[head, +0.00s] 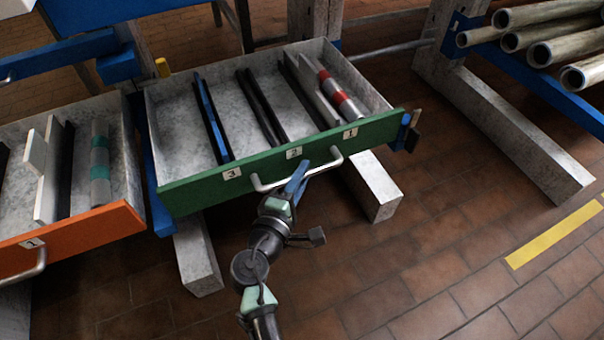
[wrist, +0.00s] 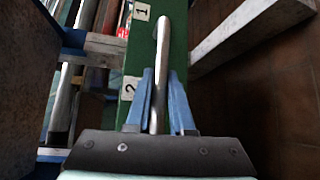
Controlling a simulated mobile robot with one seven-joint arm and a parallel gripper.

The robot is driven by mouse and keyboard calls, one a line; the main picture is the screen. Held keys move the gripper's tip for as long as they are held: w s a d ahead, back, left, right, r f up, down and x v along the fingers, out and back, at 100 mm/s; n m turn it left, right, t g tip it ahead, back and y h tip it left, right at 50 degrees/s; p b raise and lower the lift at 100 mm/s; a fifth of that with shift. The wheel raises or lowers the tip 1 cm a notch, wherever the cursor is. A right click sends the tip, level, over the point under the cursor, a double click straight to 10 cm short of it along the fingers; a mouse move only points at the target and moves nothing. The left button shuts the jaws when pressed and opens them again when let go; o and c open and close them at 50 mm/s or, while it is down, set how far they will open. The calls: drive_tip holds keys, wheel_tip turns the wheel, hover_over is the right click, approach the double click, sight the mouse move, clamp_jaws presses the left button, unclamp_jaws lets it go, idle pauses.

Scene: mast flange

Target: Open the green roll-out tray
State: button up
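The green roll-out tray (head: 240,172) stands pulled well out of its frame, its inside open to view. Its green front bears labels 3, 2 and 1 and a pale bar handle (head: 322,168). My gripper (head: 297,182) is at the middle of this handle, in front of label 2. The green front (wrist: 140,58) runs along the left of the bar.
An orange-fronted tray (head: 75,243) stands partly out at left. Pipes (head: 545,40) lie on a blue rack at upper right. Grey floor beams (head: 375,190) reach out below the trays. Tiled floor in front is clear, with a yellow strip (head: 553,235) at right.

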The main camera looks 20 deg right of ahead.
clamp_jaws()
idle(1.1)
